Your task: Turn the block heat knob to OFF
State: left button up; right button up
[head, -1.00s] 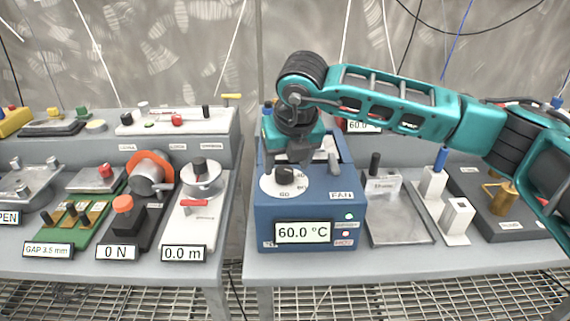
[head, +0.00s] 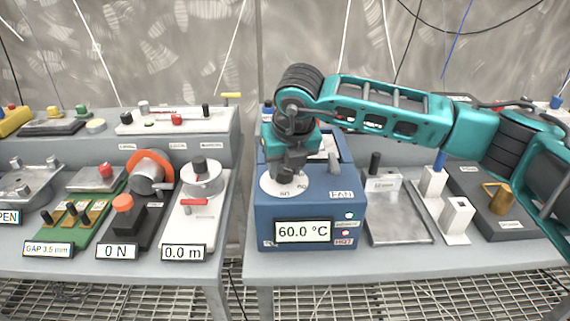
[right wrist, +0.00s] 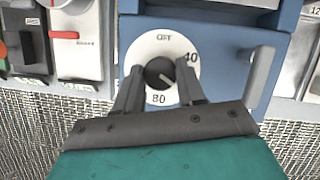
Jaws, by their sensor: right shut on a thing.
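The blue heating block (head: 300,215) stands on the right bench, and its display (head: 303,231) reads 60.0 °C. Its white dial (head: 270,187) is on the sloped front; the right wrist view shows its OFF mark at the top and 40 at the right. The black heat knob (right wrist: 160,72) sits at the dial's centre, with its light pointer line toward the lower right, away from OFF. My right gripper (right wrist: 161,82) is shut on the knob, a finger on each side. In the head view the gripper (head: 290,170) hides the knob. My left gripper is out of view.
A grey lever (right wrist: 260,75) stands right of the dial. A metal plate (head: 400,225) and white blocks (head: 457,215) are to the right. The left bench (head: 90,270) carries several devices, across a narrow gap.

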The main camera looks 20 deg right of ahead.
jog(key=shift+c, duration=0.9)
